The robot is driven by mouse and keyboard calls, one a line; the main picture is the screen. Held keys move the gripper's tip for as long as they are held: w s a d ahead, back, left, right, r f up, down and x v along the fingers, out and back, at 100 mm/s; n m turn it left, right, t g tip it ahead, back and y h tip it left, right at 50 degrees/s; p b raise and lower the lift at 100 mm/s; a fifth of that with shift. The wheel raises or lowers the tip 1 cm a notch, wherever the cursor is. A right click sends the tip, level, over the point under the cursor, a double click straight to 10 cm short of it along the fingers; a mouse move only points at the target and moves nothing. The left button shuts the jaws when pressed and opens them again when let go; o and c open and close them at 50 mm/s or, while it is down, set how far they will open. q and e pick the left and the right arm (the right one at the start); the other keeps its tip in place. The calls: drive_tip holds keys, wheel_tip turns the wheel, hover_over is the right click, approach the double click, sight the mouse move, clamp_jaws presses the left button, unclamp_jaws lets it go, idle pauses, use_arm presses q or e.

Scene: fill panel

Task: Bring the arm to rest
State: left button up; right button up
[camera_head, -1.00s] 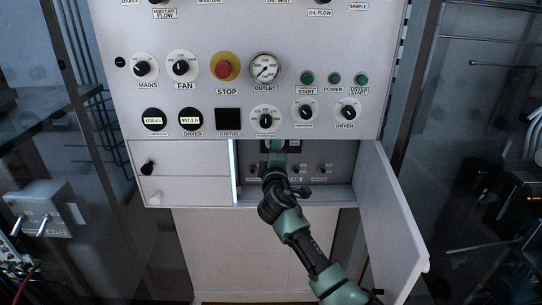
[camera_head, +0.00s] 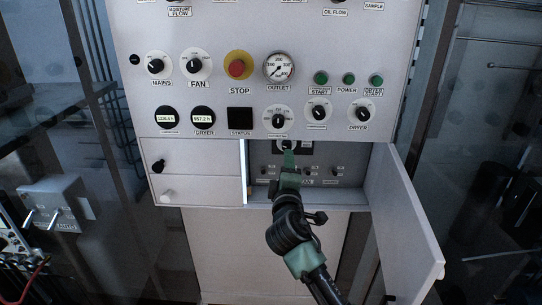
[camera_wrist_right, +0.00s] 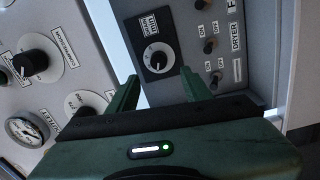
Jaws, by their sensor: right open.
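My right arm reaches in from the bottom right of the head view. Its green gripper (camera_head: 289,160) is in front of the open compartment of the panel, just below a black rotary switch (camera_head: 287,145). In the right wrist view the two green fingers (camera_wrist_right: 160,77) are apart with nothing between them. The black switch with its white-marked knob (camera_wrist_right: 158,58) lies beyond the fingertips, and I see no contact. My left gripper is out of view.
The compartment door (camera_head: 405,230) stands open on the right, close beside my arm. A shut drawer front (camera_head: 195,190) is at left. Above is the grey panel (camera_head: 215,120) with knobs, a red stop button (camera_head: 236,68) and a gauge (camera_head: 278,67). Small toggles (camera_wrist_right: 209,46) line the compartment.

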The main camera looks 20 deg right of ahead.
drive_tip(key=s+d+f+m+g+y, duration=0.1)
drive_tip(key=s+d+f+m+g, duration=0.15)
drive_tip(key=s+f, duration=0.7)
drive_tip(key=s+d+f+m+g, duration=0.1)
drive_tip(key=s+f+m+g, duration=0.3)
drive_tip(key=s+f, duration=0.5)
drive_tip(key=s+a+f+m+g+y, duration=0.2)
drive_tip(key=s+f+g, duration=0.2)
drive_tip(key=s, duration=0.9)
drive_tip(key=s+a+f+m+g+y, duration=0.1)
drive_tip(key=s+f+m+g+y, duration=0.2)
drive_tip(key=s, duration=0.9)
wheel_tip(320, 180, down, 27)
drive_tip(key=s+g+b, duration=0.1)
drive_tip(key=g, duration=0.1)
drive_tip(key=s+d+f+g+h, duration=0.1)
drive_tip(key=s+d+f, duration=0.2)
drive_tip(key=s+f, duration=1.4)
drive_tip(key=shift+s+f+b, duration=0.2)
drive_tip(key=shift+f+b, duration=0.25)
drive_tip(key=shift+f, duration=0.15)
drive_tip(key=shift+n, duration=0.25)
drive_tip(key=c, duration=0.3)
drive_tip(key=shift+s, duration=0.1)
